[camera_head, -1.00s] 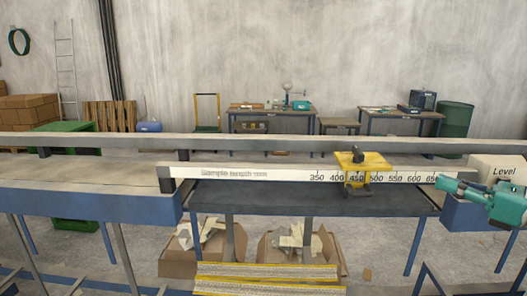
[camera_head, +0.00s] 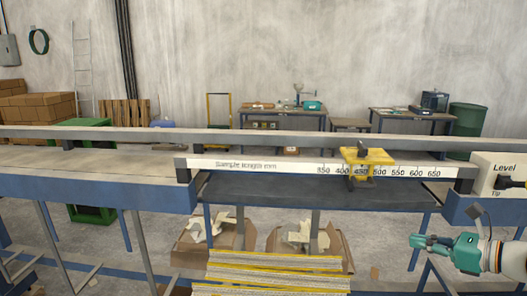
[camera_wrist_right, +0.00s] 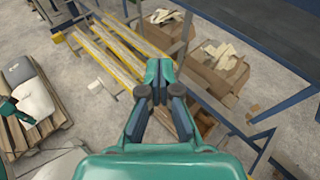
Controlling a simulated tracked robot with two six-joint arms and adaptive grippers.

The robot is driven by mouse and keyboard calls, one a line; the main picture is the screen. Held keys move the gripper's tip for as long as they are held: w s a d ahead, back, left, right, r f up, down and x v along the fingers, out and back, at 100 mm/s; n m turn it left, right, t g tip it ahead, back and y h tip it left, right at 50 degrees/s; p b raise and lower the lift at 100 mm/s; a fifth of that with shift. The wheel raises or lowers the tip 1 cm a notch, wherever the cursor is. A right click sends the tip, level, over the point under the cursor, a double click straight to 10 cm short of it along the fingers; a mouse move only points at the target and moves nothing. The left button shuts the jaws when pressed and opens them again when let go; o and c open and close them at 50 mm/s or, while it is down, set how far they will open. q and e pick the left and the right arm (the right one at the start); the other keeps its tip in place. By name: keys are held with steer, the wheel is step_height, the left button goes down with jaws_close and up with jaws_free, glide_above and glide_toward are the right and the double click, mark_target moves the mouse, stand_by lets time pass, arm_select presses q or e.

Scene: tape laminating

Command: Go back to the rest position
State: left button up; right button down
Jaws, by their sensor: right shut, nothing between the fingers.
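My right gripper (camera_head: 428,242) is at the lower right of the head view, below the bench's front edge and apart from it. It is shut and empty. In the right wrist view its closed fingers (camera_wrist_right: 160,72) point toward the floor area, with nothing between them. My left gripper is not in view. The white length scale (camera_head: 300,166) runs along the bench, with a yellow sliding stop (camera_head: 366,160) near the 450 mark. A white box marked Level (camera_head: 492,175) with a dark lever stands at the bench's right end.
Under the bench are open cardboard boxes (camera_head: 328,252) with scraps. Long yellow-edged strips (camera_head: 275,270) lie in front, also in the wrist view (camera_wrist_right: 120,55). A loaded pallet (camera_wrist_right: 40,130) is at the wrist view's left. The blue bench frame (camera_head: 90,195) spans the left.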

steer(key=s+a+f+n+g+h, duration=0.1)
steer(key=s+a+f+n+g, duration=0.3)
steer(key=f, duration=0.7)
steer(key=s+a+f+n+g+h, duration=0.1)
steer(key=a+f+n+g, duration=0.15)
steer(key=a+f, duration=0.6)
steer(key=s+a+f+n+g+h, duration=0.1)
steer(key=s+a+f+n+g, duration=0.2)
steer(key=f, duration=1.1)
steer(key=s+a+f+n+g, duration=0.1)
steer(key=s+a+f+n, duration=0.4)
steer(key=s+n, duration=0.3)
steer(key=s+a+f+n+g+h, duration=0.1)
steer(key=s+a+f+n, duration=0.5)
steer(key=s+n, duration=0.3)
steer(key=shift+s+a, duration=0.25)
steer(key=shift+a, duration=0.45)
